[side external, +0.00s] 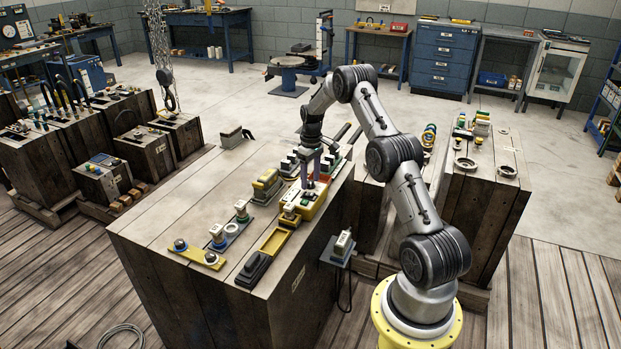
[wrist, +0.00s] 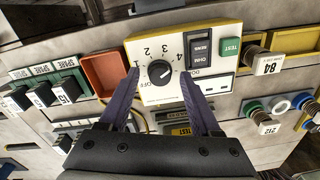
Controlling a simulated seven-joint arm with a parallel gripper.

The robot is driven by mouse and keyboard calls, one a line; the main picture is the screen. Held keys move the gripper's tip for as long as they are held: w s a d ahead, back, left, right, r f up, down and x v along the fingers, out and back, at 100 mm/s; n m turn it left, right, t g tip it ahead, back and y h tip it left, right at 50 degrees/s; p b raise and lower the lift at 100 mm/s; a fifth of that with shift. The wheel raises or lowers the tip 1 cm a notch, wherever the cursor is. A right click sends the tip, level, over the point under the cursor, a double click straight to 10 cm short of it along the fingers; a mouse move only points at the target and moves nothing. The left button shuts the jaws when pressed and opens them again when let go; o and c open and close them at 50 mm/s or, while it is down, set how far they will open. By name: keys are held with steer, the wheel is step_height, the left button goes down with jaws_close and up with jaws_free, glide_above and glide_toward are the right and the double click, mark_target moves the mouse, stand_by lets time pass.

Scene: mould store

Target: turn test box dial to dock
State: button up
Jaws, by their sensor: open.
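The yellow-edged test box (wrist: 215,77) with a pale face fills the upper middle of the wrist view. Its black round dial (wrist: 160,72) has a white pointer mark; its exact direction is hard to tell. Numbers and an OFF mark ring the dial, and a partly covered label starting "DO" lies near my right finger. My gripper (wrist: 160,92) is open, its two purple fingers on either side of the dial, apart from it as seen. In the side view my gripper (side external: 308,185) points down over the yellow test box (side external: 310,208); the dial there is hidden or too small.
A black rocker switch (wrist: 199,50) and a green TEST button (wrist: 229,47) sit right of the dial. An orange tray (wrist: 106,72) lies left. Tagged plugs and sockets surround the box.

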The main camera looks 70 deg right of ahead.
jaws_close()
steer(key=shift+m, duration=0.3)
steer(key=m, duration=0.3)
steer(key=shift+m, duration=2.1)
jaws_free()
